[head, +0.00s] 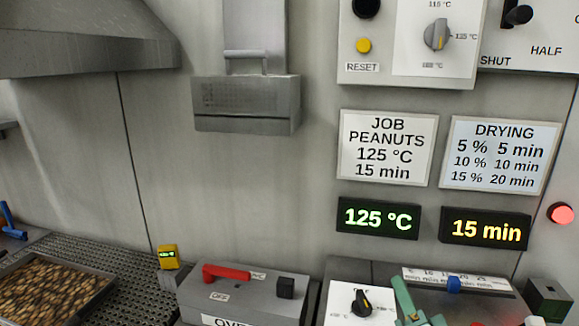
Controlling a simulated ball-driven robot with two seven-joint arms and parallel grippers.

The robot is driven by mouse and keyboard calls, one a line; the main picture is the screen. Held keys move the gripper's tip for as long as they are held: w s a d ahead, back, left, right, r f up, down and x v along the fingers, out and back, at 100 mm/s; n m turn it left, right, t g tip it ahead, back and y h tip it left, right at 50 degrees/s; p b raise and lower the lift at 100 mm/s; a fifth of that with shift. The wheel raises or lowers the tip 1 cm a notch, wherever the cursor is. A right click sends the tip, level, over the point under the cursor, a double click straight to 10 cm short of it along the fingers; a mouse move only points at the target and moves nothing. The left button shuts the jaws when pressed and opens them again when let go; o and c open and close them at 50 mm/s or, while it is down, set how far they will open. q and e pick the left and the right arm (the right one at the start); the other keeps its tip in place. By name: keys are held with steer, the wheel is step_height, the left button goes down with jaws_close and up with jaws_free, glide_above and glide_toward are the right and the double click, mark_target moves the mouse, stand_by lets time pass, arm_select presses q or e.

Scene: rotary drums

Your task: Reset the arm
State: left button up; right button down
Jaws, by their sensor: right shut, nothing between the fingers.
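What looks like my right gripper (408,303) shows as a small green part at the bottom edge, right of centre. It is in front of the grey box with the black knob (361,302). It is shut with nothing held, and most of it is cut off by the frame. I cannot tell whether it touches the box. My left gripper is not in view.
A grey box with a red lever (228,273) stands left of the knob box. A tray of brown pieces (55,289) lies at the lower left. A grey housing (246,105) juts from the wall. Displays (377,218) read 125 °C and 15 min.

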steer(key=s+f+n+g, duration=0.9)
steer(key=f+n, duration=0.2)
steer(key=f, duration=0.3)
steer(key=s+d+f+n+g+h, duration=0.3)
steer(key=s+d+h, duration=0.1)
steer(key=s+d, duration=0.15)
steer(key=s+d+f+n+g+h, duration=0.2)
steer(key=s+d+n+h, duration=0.15)
steer(key=s, duration=0.35)
steer(key=s+a+f+m+g+y+b, duration=0.1)
steer(key=s+a+f+g+y, duration=0.1)
steer(key=f, duration=1.1)
steer(key=s+a+f+g+y+b, duration=0.1)
steer(key=s+a+f, duration=0.1)
steer(key=f, duration=1.1)
steer(key=s+f+m+g+y+b, duration=0.1)
steer(key=s+f+m+g+y, duration=0.1)
steer(key=s+f, duration=1.6)
steer(key=shift+s+m+g, duration=0.6)
steer(key=shift+s+m, duration=0.15)
steer(key=shift+s, duration=0.35)
